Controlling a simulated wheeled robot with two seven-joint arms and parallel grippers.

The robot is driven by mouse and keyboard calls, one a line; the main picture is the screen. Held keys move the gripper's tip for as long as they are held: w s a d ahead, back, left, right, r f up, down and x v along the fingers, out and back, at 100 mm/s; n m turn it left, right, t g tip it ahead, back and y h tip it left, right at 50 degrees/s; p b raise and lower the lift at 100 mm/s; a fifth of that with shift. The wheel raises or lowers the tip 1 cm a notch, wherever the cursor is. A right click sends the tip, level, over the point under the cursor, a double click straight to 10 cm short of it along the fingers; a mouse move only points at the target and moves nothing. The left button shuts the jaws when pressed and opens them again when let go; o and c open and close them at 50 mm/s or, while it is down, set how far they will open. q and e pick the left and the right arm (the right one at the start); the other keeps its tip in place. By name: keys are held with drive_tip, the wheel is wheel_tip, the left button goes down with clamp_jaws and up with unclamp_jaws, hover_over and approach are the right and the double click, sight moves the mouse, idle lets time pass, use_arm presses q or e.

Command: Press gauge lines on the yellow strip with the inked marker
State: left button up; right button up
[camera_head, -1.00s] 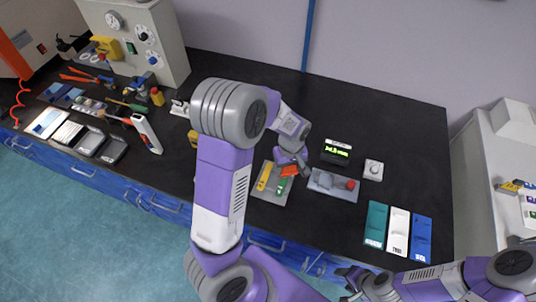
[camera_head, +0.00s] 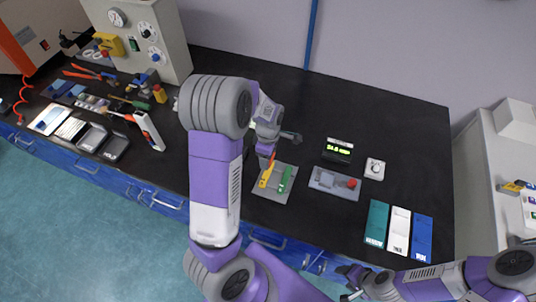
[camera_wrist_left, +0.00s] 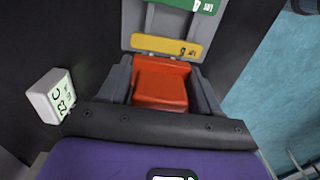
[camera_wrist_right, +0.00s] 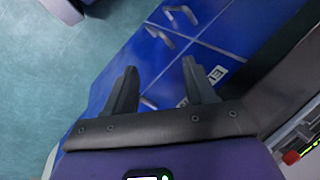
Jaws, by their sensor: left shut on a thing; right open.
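The yellow strip (camera_head: 266,174) lies beside the green strip (camera_head: 286,180) on a grey plate (camera_head: 272,195). My left gripper (camera_head: 266,152) is shut on the inked marker, a red-orange block (camera_wrist_left: 162,85) that shows between its fingers in the left wrist view. There the marker is right by the near edge of the yellow strip (camera_wrist_left: 165,46); whether it touches, I cannot tell. The marker's underside is hidden. No lines show clearly on the yellow strip. My right gripper (camera_head: 346,283) is open and empty in front of the bench, its fingers apart in the right wrist view (camera_wrist_right: 160,70).
A grey fixture with a red knob (camera_head: 350,184) stands right of the plate. Behind it are a lit display (camera_head: 338,150) and a white dial block (camera_head: 375,169).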

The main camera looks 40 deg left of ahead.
sight(268, 171)
use_arm(q)
drive_tip(key=shift+f+b, duration=2.2)
drive_tip(key=shift+f, duration=0.8)
drive_tip(key=shift+f+b, duration=0.35)
drive_tip(key=shift+f, duration=0.15)
wheel_tip(268, 171, up, 7)
drive_tip(key=p, duration=0.7)
idle(0.6)
